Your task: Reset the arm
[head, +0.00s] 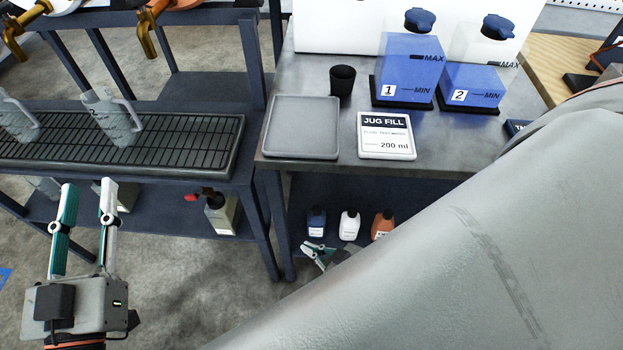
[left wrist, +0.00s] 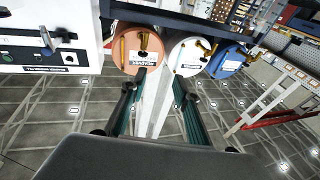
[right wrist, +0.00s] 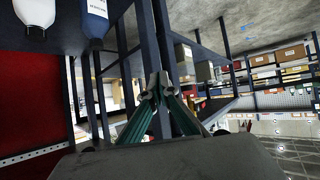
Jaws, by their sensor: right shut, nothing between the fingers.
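My left gripper (head: 88,188) is at the lower left of the head view, in front of the grated bench. Its two fingers stand apart with nothing between them. The left wrist view also shows these fingers (left wrist: 158,85) apart and empty. My right gripper (head: 318,250) shows only in part in the head view, low by the lower shelf of the steel table; my grey arm link hides the rest. In the right wrist view its fingertips (right wrist: 160,88) meet, with nothing held between them.
The grated bench (head: 200,155) holds clear jugs (head: 108,120). The steel table (head: 350,80) carries a grey tray (head: 302,127), a black cup (head: 342,79), a jug fill sign (head: 386,136) and two blue containers (head: 408,75). Several bottles (head: 348,225) stand on its lower shelf.

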